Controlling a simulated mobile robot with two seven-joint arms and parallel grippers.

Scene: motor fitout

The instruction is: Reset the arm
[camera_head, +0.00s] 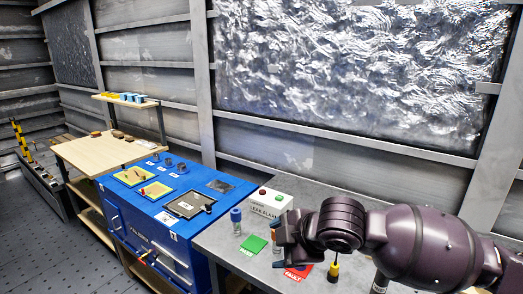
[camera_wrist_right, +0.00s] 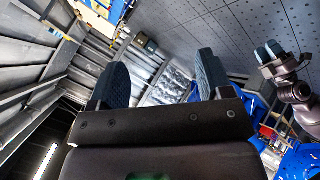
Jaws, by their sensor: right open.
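My right gripper (camera_head: 284,238) is in the head view at the lower right, above the grey bench, its dark arm coming in from the right. It also shows in the right wrist view (camera_wrist_right: 160,82), with its two blue-grey fingers wide apart and nothing between them. In that view, at the right edge, another gripper with blue-grey fingertips, which appears to be my left gripper (camera_wrist_right: 269,50), is seen over the dark floor. It is too small to tell how far it is open. The left arm is not in the head view.
The grey bench (camera_head: 222,238) holds a white leak alarm box (camera_head: 265,203), a blue-capped jar (camera_head: 236,220), a green pad (camera_head: 254,244), a red fault pad (camera_head: 298,272) and a yellow-and-black tool (camera_head: 334,270) close to my right arm. A blue cabinet (camera_head: 125,222) and wooden table (camera_head: 85,152) stand left.

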